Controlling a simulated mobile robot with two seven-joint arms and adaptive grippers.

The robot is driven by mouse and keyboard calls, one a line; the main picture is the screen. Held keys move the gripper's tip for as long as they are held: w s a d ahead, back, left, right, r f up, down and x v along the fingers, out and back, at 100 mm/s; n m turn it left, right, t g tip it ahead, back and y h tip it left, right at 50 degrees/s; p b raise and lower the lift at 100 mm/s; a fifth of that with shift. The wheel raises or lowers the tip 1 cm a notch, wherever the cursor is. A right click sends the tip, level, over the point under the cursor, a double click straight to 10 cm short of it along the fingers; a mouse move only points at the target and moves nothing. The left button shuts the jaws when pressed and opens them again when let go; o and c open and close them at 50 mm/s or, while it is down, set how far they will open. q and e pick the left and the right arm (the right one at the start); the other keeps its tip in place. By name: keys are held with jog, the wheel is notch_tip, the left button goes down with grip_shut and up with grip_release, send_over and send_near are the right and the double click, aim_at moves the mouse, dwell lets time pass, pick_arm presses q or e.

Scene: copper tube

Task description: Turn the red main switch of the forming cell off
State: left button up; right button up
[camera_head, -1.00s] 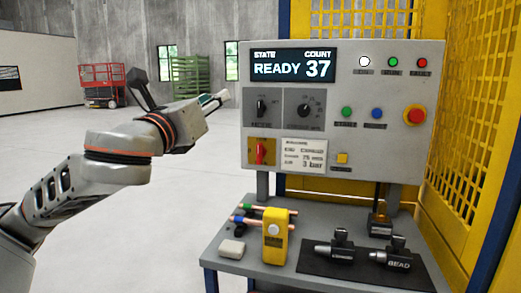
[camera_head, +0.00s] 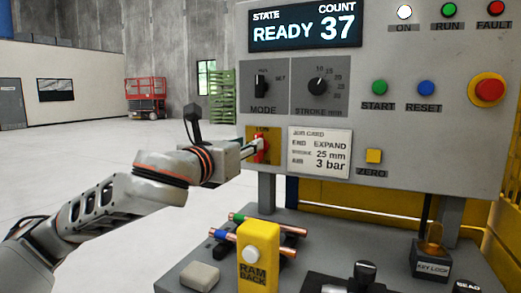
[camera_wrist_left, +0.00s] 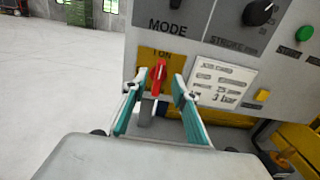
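The red main switch (camera_head: 263,148) is on a yellow plate at the lower left of the control panel (camera_head: 440,150). In the left wrist view the red handle (camera_wrist_left: 158,78) stands nearly upright, under a label that reads "I ON". My left gripper (camera_head: 253,149) is at the switch, in front of the yellow plate. In the left wrist view its two teal-padded fingers (camera_wrist_left: 155,92) are open, one on each side of the red handle, with gaps visible. Whether a fingertip touches the handle cannot be told. My right gripper is not in view.
The panel display (camera_head: 305,27) reads READY 37. A mode knob (camera_head: 262,85) and a stroke knob (camera_head: 317,86) sit above the switch, and a white job card (camera_head: 320,152) right of it. Below, a bench carries a yellow RAM BACK box (camera_head: 258,262) and copper tubes (camera_head: 280,226).

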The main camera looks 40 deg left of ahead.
pick_arm(q)
jog(key=b+x, duration=0.1)
jog(key=x, duration=0.3)
jog(key=shift+w+a, duration=0.1)
jog(key=shift+w, duration=0.3)
jog(key=shift+f, duration=0.1)
grip_shut()
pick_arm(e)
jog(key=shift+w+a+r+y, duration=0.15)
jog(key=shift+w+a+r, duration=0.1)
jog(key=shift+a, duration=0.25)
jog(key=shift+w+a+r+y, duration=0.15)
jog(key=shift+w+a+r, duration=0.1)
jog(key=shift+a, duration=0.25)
